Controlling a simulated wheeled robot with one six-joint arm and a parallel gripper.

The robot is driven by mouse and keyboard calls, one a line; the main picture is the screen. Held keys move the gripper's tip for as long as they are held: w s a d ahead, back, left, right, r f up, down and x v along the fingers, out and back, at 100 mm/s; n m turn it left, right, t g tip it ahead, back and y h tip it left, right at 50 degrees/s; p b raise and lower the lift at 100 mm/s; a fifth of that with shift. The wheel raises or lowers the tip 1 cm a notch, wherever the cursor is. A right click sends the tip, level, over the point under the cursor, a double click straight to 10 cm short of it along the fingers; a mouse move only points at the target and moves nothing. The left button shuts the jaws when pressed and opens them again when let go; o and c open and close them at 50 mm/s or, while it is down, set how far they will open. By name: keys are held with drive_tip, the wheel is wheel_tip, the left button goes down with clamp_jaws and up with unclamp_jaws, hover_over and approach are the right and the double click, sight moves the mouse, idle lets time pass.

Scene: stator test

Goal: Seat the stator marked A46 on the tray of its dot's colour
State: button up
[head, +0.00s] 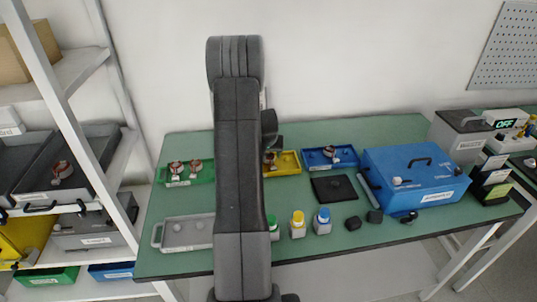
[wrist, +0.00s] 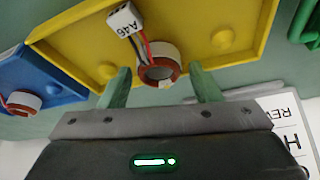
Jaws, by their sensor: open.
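The stator marked A46 (wrist: 160,70) is a copper-coloured and white ring with wires running to a white tag (wrist: 124,20) that reads A46. It is at the yellow tray (wrist: 75,30), near the tray's edge in the wrist view and between two round yellow bumps. No coloured dot is visible on the tag's side facing me. My gripper (wrist: 160,86) is open, with one green finger on each side of the ring; whether they touch it I cannot tell. In the head view my arm partly hides the yellow tray (head: 292,158).
A blue tray (head: 345,155) with a stator is right of the yellow one; a green tray (head: 205,177) with two stators is left. A grey tray (head: 185,243), capped bottles (head: 298,228), a black pad (head: 333,188) and a blue case (head: 415,170) also occupy the bench.

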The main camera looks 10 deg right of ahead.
drive_tip(key=shift+r+p, duration=0.95)
drive_tip(key=shift+r, duration=1.45)
drive_tip(key=o, duration=0.6)
drive_tip(key=shift+c, duration=0.2)
drive_tip(key=b+v, duration=0.2)
drive_tip(key=v, duration=1.1)
drive_tip(key=shift+s+r, duration=0.2)
drive_tip(key=shift+r, duration=0.1)
drive_tip(key=shift+a+f, duration=0.1)
